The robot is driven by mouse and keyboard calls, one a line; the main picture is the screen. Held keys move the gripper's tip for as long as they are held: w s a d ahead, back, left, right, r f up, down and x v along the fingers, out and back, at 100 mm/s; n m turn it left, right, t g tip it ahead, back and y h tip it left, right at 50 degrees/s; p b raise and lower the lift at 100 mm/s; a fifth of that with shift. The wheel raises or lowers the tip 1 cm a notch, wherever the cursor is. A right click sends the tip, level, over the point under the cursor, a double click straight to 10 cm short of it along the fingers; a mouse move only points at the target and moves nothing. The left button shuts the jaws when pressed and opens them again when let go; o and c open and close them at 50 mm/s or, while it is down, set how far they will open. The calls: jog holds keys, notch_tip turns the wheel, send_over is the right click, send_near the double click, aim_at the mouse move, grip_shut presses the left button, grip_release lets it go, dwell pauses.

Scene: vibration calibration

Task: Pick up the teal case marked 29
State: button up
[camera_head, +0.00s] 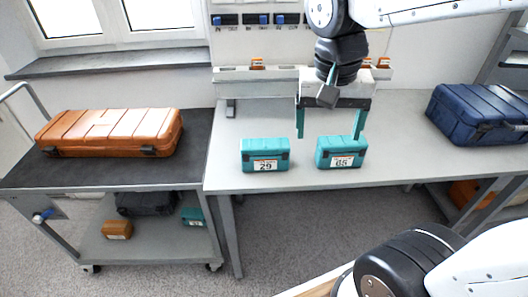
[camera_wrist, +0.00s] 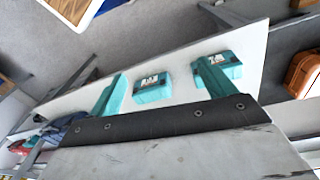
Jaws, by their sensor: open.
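The teal case marked 29 (camera_head: 265,155) sits on the grey table, near its left end. A second teal case marked 65 (camera_head: 341,152) stands just to its right, with a gap between them. My gripper (camera_head: 329,134) is open and empty, its teal fingers pointing down above and behind case 65, to the right of case 29. In the wrist view my gripper (camera_wrist: 160,72) has case 65 (camera_wrist: 152,87) showing between its fingers. Case 29 (camera_wrist: 225,67) shows to the right, partly hidden by the right finger. Its label is hard to read there.
A dark-topped trolley (camera_head: 190,172) with a large orange case (camera_head: 112,131) adjoins the table on the left. A navy case (camera_head: 478,113) sits at the table's right. A wall rack (camera_head: 262,45) stands behind. The table is clear between case 65 and the navy case.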

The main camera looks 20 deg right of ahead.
aim_at(258, 143)
jog(key=w+a+f+m+h, duration=0.1)
jog(key=w+a+f+m, duration=0.1)
jog(key=w+f+m, duration=0.3)
jog(key=w+a+f+m+g+h, duration=0.1)
jog(key=w+f+m, duration=0.4)
jog(key=w, duration=0.5)
jog(key=w+a+f+m+h, duration=0.1)
jog(key=w+a+f+m, duration=0.2)
jog(key=w+f+m, duration=0.2)
jog(key=shift+w+a+f+g, duration=0.2)
jog(key=shift+w+f, duration=0.15)
jog(key=shift+w, duration=0.35)
jog(key=shift+w+a+f+g, duration=0.1)
jog(key=shift+w+f+g, duration=0.2)
jog(key=shift+w, duration=0.35)
jog(key=shift+w+f+m, duration=0.15)
jog(key=shift+f+m, duration=0.15)
jog(key=shift+f, duration=0.45)
jog(key=x, duration=0.7)
jog(key=shift+w+d, duration=0.1)
jog(key=shift+d, duration=0.15)
jog(key=shift+r, duration=0.15)
jog(key=c, duration=1.4)
